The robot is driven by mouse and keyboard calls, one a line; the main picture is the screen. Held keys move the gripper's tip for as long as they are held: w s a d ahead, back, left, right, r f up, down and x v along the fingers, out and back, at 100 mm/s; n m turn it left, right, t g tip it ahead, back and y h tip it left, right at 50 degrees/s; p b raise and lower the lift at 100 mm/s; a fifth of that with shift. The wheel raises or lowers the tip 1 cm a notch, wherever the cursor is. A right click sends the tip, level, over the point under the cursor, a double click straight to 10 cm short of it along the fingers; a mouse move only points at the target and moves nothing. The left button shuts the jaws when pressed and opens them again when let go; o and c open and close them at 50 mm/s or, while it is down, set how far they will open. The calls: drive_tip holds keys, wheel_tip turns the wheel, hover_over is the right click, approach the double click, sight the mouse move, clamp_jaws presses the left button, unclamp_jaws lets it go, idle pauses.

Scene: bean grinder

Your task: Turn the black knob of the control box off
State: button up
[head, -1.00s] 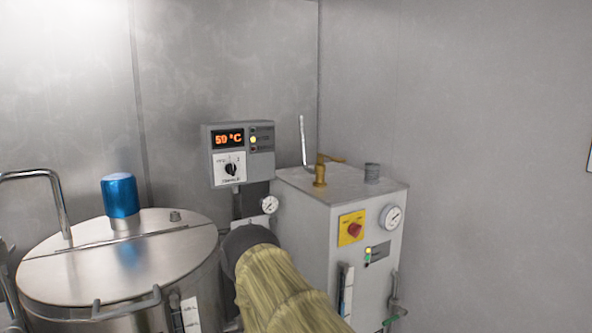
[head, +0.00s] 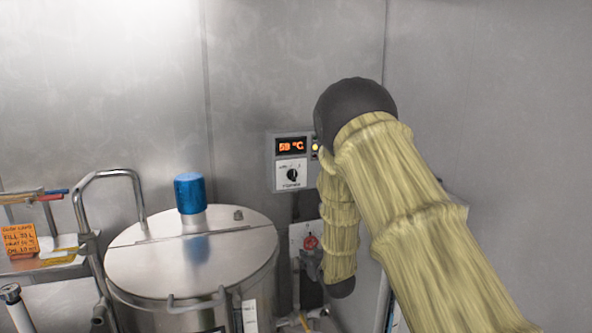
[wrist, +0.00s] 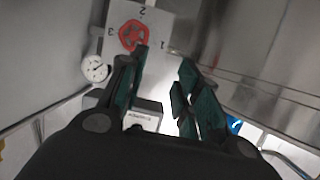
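The grey control box (head: 270,160) is on the back wall in the head view, with a lit orange temperature display. Its black knob (head: 292,175) is on a white plate below the display, pointer roughly upright. My arm covers the box's right side. My gripper (wrist: 165,60) is open in the wrist view, its two dark green fingers apart with nothing held between them. In the head view it hangs below the box, small and partly hidden by my forearm. I cannot make out the black knob in the wrist view.
A red knob (wrist: 133,33) with numbers around it lies just beyond the left fingertip; a gauge (wrist: 95,69) is left of it. A steel tank (head: 190,262) with a blue cap (head: 190,193) stands left of my arm. An orange note (head: 20,240) is far left.

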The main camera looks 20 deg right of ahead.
sight(294, 176)
drive_tip(key=w+r+t+p, duration=0.15)
drive_tip(key=w+r, duration=0.25)
drive_tip(key=r, duration=0.7)
drive_tip(key=w+r+t, duration=0.2)
drive_tip(key=w+r, duration=0.2)
drive_tip(key=r, duration=0.6)
drive_tip(key=shift+n+y, duration=0.3)
drive_tip(key=shift+n, duration=0.1)
drive_tip(key=w+p, duration=0.1)
drive_tip(key=w, duration=0.2)
drive_tip(key=w+p, duration=0.2)
drive_tip(key=w, duration=0.2)
drive_tip(key=w+p, duration=0.1)
drive_tip(key=w, duration=0.2)
drive_tip(key=shift+w+d+r+p, duration=0.2)
drive_tip(key=shift+w+d+p, duration=0.1)
drive_tip(key=shift+w+p, duration=0.05)
clamp_jaws()
